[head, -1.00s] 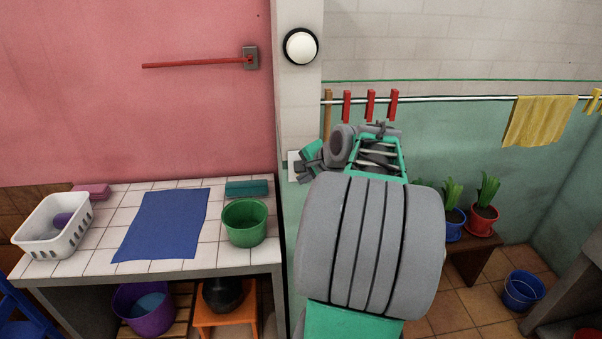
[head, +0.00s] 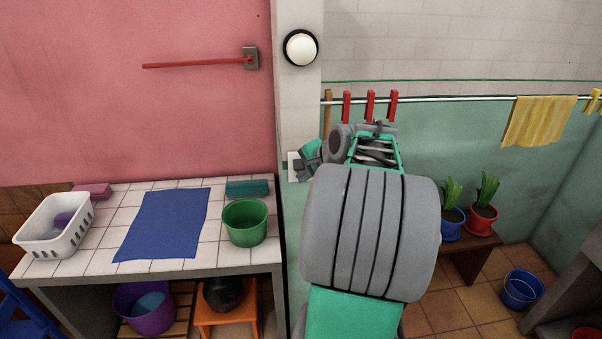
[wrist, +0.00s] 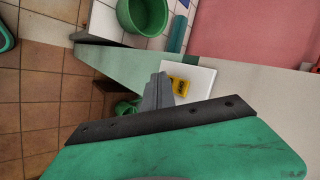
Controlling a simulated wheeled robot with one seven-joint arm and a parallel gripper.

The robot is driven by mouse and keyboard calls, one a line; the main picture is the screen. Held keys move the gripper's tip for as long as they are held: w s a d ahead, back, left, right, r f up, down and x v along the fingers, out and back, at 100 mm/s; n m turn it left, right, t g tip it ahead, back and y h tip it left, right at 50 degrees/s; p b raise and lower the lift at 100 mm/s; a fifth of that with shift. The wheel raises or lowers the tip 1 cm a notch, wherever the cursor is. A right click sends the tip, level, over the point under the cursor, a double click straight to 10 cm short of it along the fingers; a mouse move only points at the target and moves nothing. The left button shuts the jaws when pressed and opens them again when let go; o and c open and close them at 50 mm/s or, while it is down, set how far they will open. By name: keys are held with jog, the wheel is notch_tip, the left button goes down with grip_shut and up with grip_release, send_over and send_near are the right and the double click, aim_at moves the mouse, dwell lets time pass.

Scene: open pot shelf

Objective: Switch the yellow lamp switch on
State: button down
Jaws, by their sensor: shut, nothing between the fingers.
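The yellow lamp switch (wrist: 180,86) sits on a white plate (wrist: 202,80) on the wall pillar, seen in the wrist view. In the head view only part of the white plate (head: 292,163) shows; my gripper hides the yellow switch there. My gripper (wrist: 160,78) is shut and empty, its fingertips right beside the switch; I cannot tell whether they touch it. In the head view my gripper (head: 300,170) is in front of the plate. The round lamp (head: 300,47) on the pillar above looks white, and I cannot tell if it is lit.
A tiled counter (head: 110,225) stands left of the pillar with a green pot (head: 245,223), a blue cloth (head: 163,224) and a white basket (head: 55,226). A rail (head: 450,99) with red pegs runs right of the pillar. Potted plants (head: 483,215) stand on a low bench at right.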

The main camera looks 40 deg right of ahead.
dwell(0.4)
jog(key=shift+s+a, duration=0.4)
jog(key=shift+s, duration=0.15)
jog(key=shift+s+a+r, duration=0.2)
jog(key=shift+s+a, duration=0.55)
jog(key=shift+s, duration=0.3)
jog(key=shift+s+a+r, duration=0.15)
jog(key=shift+s+a, duration=0.55)
jog(key=shift+s, duration=0.3)
